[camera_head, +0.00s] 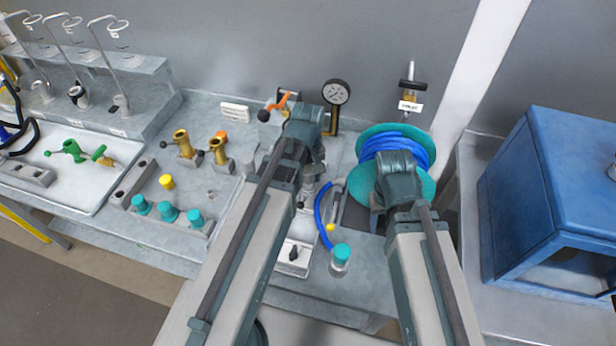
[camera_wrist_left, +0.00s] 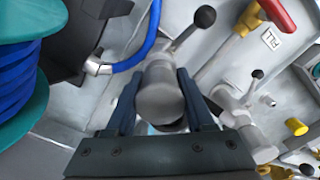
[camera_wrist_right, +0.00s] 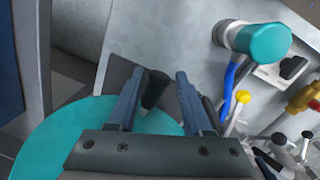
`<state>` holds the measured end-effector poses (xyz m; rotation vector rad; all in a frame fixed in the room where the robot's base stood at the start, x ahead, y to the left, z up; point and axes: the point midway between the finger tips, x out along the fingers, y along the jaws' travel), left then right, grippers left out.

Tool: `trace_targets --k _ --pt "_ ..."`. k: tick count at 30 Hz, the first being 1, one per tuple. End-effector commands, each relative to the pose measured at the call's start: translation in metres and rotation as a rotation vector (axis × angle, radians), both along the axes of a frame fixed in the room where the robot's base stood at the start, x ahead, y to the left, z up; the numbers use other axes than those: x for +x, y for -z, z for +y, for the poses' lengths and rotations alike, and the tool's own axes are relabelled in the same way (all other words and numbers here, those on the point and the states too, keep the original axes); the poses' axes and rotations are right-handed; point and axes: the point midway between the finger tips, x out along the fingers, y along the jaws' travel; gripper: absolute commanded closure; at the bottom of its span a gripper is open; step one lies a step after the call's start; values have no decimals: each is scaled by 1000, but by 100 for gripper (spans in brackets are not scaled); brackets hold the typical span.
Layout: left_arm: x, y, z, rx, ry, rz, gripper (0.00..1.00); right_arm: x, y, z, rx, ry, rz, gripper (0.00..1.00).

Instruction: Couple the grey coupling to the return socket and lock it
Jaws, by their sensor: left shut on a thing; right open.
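In the left wrist view, my left gripper (camera_wrist_left: 158,78) is shut on a grey cylindrical coupling (camera_wrist_left: 158,100). A lever with a black ball knob (camera_wrist_left: 205,16) rises beside the coupling's far end; I cannot tell which part it belongs to. The return socket is not identifiable, and whether the coupling is seated on it is hidden. In the head view, my left arm reaches over the panel and covers the coupling. In the right wrist view, my right gripper (camera_wrist_right: 160,75) is open, with a black handle (camera_wrist_right: 154,89) between or below its fingers, above the teal hose reel (camera_wrist_right: 80,135).
A blue hose (camera_wrist_left: 143,50) passes close to the held coupling. A grey fitting (camera_wrist_left: 235,105) and a red-handled valve labelled FILL (camera_wrist_left: 277,15) are nearby. A gauge (camera_head: 336,92) stands behind. A teal-capped fitting (camera_head: 341,252) stands in front, and a blue cabinet (camera_head: 555,170) at right.

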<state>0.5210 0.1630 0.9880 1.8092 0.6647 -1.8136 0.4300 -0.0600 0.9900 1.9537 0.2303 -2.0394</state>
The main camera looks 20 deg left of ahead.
Motion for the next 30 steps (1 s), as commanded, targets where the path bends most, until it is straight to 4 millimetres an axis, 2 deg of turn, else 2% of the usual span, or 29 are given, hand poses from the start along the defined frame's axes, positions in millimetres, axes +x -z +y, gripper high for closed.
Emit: trace_targets --k 30 --pt "0 7 0 0 0 0 100 0 7 0 0 0 0 50"
